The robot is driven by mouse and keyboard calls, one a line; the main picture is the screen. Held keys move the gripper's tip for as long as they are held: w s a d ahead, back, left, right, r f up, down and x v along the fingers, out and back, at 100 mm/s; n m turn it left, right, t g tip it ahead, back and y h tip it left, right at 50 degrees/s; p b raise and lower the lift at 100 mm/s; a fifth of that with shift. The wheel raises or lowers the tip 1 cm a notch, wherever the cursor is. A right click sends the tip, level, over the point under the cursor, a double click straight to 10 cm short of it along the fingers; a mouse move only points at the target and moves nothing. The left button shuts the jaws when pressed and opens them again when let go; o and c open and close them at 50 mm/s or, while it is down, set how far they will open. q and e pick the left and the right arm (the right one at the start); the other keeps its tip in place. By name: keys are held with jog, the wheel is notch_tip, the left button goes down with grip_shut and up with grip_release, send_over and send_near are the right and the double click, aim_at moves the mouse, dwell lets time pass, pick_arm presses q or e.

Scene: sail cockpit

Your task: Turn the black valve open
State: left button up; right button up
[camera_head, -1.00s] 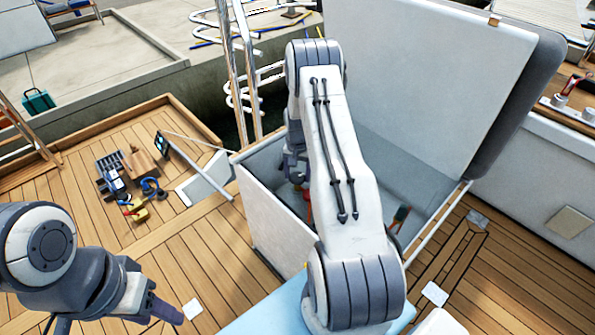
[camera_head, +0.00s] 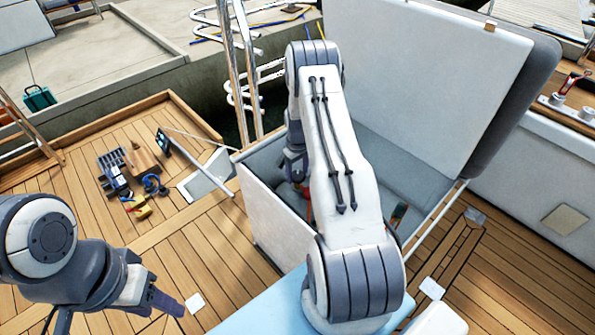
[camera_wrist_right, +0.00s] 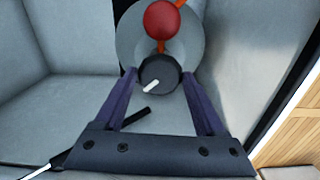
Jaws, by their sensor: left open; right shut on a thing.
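The black valve (camera_wrist_right: 159,75) is a round knob with a white pointer mark that slants to the lower left in the right wrist view. Beyond it are a red ball (camera_wrist_right: 162,20) and orange parts on a round grey base (camera_wrist_right: 192,48). My right gripper (camera_wrist_right: 160,78) is shut on the valve, one finger at each side. In the head view my right arm reaches into the open locker and hides the valve. My left gripper (camera_head: 168,303) is open and empty, low over the deck at the lower left.
The locker's front wall (camera_head: 275,215) and raised lid (camera_head: 440,80) bound my right arm. Steel rails (camera_head: 240,70) stand behind. The deck between the left gripper and locker is mostly clear.

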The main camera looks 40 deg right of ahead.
aim_at(297, 175)
jog(key=n, duration=0.4)
jog(key=shift+n, duration=0.3)
jog(key=n+p, duration=0.1)
jog(key=n, duration=0.3)
jog(key=shift+n, duration=0.4)
jog(key=o, duration=1.3)
jog(key=shift+r, duration=0.1)
notch_tip(297, 175, up, 10)
jog(key=shift+r+p, duration=0.15)
jog(key=shift+p, duration=0.3)
